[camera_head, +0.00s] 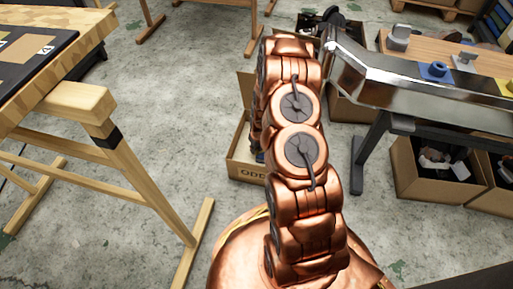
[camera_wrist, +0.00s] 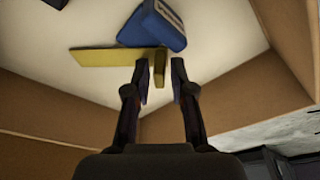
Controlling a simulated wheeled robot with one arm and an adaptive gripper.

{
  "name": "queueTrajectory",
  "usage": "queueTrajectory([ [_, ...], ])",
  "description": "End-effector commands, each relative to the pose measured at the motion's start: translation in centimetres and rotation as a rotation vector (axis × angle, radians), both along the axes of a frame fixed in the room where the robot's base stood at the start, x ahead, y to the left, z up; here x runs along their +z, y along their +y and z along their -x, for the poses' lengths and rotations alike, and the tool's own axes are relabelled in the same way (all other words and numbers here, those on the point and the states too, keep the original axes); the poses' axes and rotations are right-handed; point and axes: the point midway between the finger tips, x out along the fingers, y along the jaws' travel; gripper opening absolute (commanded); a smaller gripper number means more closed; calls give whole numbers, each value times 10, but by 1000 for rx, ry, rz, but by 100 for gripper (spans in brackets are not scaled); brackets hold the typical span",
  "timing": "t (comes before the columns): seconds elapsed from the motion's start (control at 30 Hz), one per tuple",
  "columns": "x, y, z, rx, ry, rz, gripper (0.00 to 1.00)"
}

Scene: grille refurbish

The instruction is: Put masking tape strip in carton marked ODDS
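The carton marked ODDS (camera_head: 243,173) stands on the floor, partly hidden behind my arm in the head view. The wrist view looks down into a carton with brown walls (camera_wrist: 45,105) and a pale floor. My gripper (camera_wrist: 160,72) points down into it, its two fingers apart. A small yellowish piece (camera_wrist: 159,66) shows between the fingertips with gaps on both sides. It may be the masking tape strip; I cannot tell how far below the fingers it is. A longer yellow strip (camera_wrist: 105,57) lies flat to its left. The head view hides my gripper.
A blue block (camera_wrist: 155,25) lies in the carton beyond the fingertips. In the head view, a wooden trestle (camera_head: 115,150) stands left, a metal-edged bench (camera_head: 400,85) right, and cartons with dark scraps (camera_head: 430,185) below the bench.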

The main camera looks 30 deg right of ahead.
Motion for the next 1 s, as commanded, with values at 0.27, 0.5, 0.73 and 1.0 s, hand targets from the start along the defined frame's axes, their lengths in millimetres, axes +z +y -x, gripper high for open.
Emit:
queueTrajectory([
  [0.27, 0, 0, 0, 0, 0, 0, 39],
  [0.5, 4, 0, 0, 0, -1, 0, 39],
  [0.73, 25, -1, 3, 1, -4, 1, 39],
  [1.0, 57, 0, 11, 0, -2, 1, 39],
])
